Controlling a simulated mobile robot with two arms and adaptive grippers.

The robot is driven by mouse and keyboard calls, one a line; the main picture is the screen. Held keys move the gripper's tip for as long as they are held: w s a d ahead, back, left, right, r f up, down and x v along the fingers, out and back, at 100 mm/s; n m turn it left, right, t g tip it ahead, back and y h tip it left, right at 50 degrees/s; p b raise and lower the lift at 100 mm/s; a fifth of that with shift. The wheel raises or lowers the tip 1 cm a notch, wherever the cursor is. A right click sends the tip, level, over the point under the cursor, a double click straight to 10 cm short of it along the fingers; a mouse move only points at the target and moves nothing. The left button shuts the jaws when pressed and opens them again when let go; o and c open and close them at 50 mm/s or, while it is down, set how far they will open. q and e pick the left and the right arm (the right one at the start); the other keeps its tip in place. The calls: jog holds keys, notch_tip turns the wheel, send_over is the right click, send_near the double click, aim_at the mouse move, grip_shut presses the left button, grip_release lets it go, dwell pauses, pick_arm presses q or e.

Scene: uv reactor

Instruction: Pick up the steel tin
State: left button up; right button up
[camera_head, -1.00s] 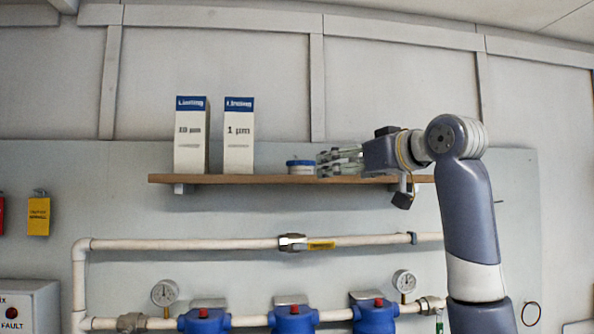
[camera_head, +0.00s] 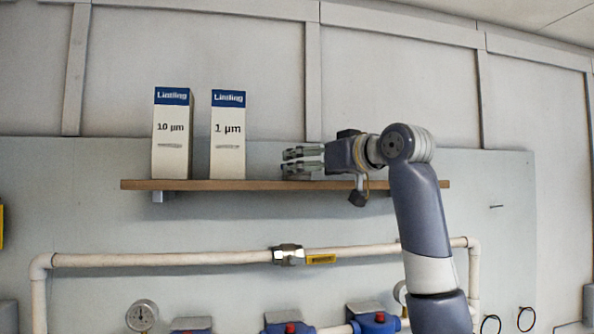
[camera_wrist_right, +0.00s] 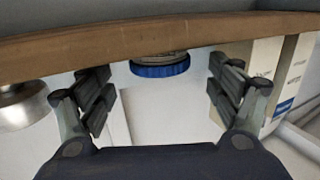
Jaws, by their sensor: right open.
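A shiny metal round object (camera_wrist_right: 22,105), looking like a steel tin, is partly cut off at the left of the right wrist view, which looks upside down. A small round container with a ribbed blue lid (camera_wrist_right: 160,69) shows between my right gripper's fingers, seemingly just beyond their tips. My right gripper (camera_wrist_right: 162,82) is open and empty. In the head view my right gripper (camera_head: 288,163) is level just above the shelf, pointing left, and hides both small containers. My left gripper is not in view.
The wooden shelf (camera_head: 215,185) runs along the wall; its edge (camera_wrist_right: 60,42) crosses the wrist view. Two white-and-blue cartons, 10 µm (camera_head: 172,140) and 1 µm (camera_head: 228,140), stand left of my gripper. Below run a pipe (camera_head: 170,259) and blue housings (camera_head: 376,323).

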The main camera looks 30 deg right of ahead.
jog(key=w+p, duration=0.3)
jog(key=w, duration=0.1)
jog(key=shift+a+r, duration=0.15)
jog(key=shift+a, duration=0.1)
jog(key=shift+w+p, duration=0.35)
jog(key=shift+p, duration=0.05)
jog(key=shift+w+f, duration=0.2)
jog(key=shift+w, duration=0.05)
jog(key=shift+w+a, duration=0.1)
jog(key=shift+c, duration=0.6)
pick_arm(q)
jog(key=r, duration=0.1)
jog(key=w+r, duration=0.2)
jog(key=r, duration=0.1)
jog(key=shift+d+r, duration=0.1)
pick_arm(e)
jog(key=c, duration=1)
